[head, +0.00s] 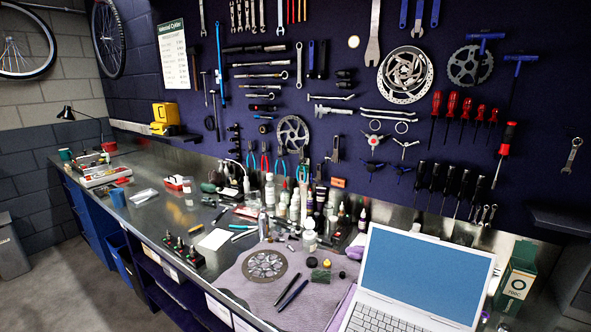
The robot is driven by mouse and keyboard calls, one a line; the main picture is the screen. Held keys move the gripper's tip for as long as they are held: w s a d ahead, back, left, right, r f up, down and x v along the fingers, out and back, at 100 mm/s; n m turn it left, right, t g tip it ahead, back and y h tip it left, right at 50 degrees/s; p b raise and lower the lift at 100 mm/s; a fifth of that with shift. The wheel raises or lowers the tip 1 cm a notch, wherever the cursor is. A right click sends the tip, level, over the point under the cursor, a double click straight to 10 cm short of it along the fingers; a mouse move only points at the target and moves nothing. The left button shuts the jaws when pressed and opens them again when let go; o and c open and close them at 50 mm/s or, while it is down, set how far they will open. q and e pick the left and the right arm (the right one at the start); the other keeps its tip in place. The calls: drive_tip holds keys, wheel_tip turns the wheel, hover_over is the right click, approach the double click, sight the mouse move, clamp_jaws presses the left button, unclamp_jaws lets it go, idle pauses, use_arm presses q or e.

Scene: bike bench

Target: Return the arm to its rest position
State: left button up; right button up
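Neither my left gripper nor my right gripper shows in the head view, and no part of either arm is visible. The workbench (142,214) runs from the far left to the lower right. Whether the grippers are open or shut, and where they are, cannot be seen.
An open laptop (425,277) stands at the bench's right front. A purple cloth (245,290) holds a round disc (264,264) and pens. Several bottles (296,207) stand behind it. A dark pegboard (270,125) with tools rises behind the bench. Floor (75,290) is clear at lower left.

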use_arm(q)
clamp_jaws()
idle(1.2)
drive_tip(key=shift+w, duration=0.1)
